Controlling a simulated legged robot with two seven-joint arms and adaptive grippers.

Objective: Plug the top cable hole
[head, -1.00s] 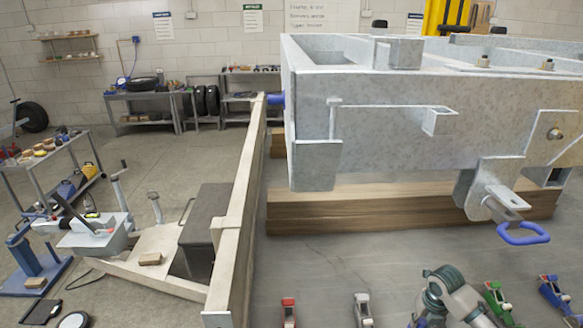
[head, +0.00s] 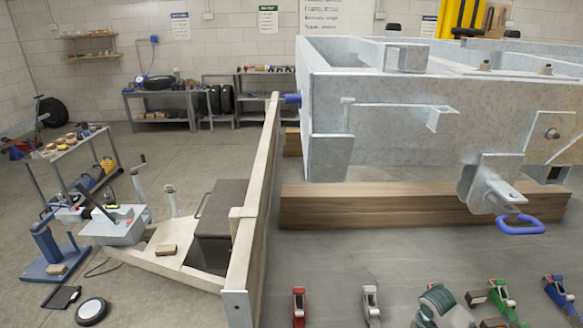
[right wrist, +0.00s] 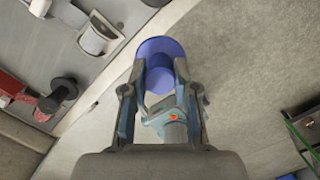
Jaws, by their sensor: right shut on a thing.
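The grey galvanized trailer frame (head: 410,125) fills the right of the head view, resting on timber beams (head: 420,205). I cannot make out a cable hole for certain. A blue round piece (head: 293,98) sticks out at the frame's left end. In the right wrist view my right gripper (right wrist: 160,88) is shut on a blue plug (right wrist: 160,52) with a wide round flange, which points away from the palm. My left gripper is not in view.
A long pale beam (head: 255,200) stands left of the frame. A blue loop handle (head: 521,225) hangs at the frame's lower right. Red (head: 299,306), white (head: 370,304), green (head: 503,300) and blue (head: 557,295) tools line the front edge. Open floor lies between.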

